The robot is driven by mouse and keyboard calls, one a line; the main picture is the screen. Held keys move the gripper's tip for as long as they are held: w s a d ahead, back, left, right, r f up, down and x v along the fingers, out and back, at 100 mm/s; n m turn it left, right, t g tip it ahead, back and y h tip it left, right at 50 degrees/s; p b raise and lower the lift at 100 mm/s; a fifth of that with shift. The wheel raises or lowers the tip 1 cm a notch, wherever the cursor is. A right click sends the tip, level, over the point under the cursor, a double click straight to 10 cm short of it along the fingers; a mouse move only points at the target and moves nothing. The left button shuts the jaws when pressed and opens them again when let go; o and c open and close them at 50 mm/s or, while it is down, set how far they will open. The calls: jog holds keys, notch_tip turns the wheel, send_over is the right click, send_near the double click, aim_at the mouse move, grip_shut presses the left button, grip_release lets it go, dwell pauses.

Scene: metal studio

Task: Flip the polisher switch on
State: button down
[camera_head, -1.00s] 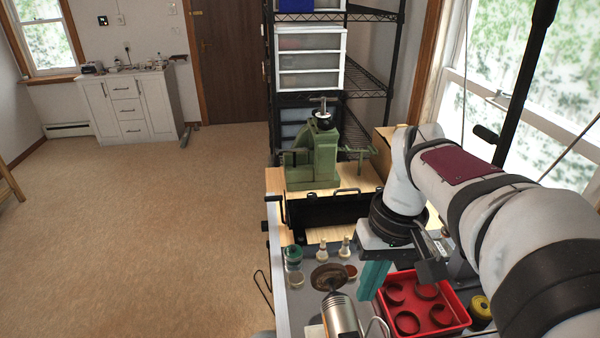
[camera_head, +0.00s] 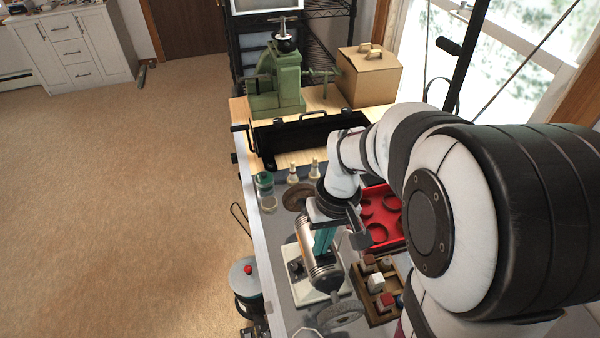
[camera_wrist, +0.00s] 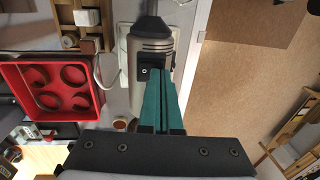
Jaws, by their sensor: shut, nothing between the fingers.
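The polisher (camera_head: 323,274) is a silver motor on a pale base, with a brown buffing wheel (camera_head: 297,197) at the far end and a grey wheel (camera_head: 342,314) at the near end. In the wrist view its silver body (camera_wrist: 152,44) stands just beyond my fingertips. A small dark switch (camera_wrist: 144,71) with a white mark shows on the body, just left of the tips; its setting is unclear. My gripper (camera_wrist: 161,72) has teal fingers shut together and empty, over or against the body; contact cannot be told. In the head view my gripper (camera_head: 322,243) partly covers the polisher.
A red tray (camera_head: 375,205) with round rings and a wooden rack of blocks (camera_head: 378,290) stand right of the polisher. Small bottles (camera_head: 293,172) stand behind it. A green press (camera_head: 275,80) and a cardboard box (camera_head: 368,75) are at the back. Open floor lies left.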

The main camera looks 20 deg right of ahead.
jog(key=shift+a+f, duration=0.1)
jog(key=shift+f, duration=0.1)
dwell(0.3)
jog(key=shift+d+r, duration=0.1)
jog(key=shift+d, duration=0.7)
jog(key=shift+r, duration=0.15)
notch_tip(320, 180, up, 14)
jog(key=d, duration=0.1)
jog(key=shift+d, duration=0.35)
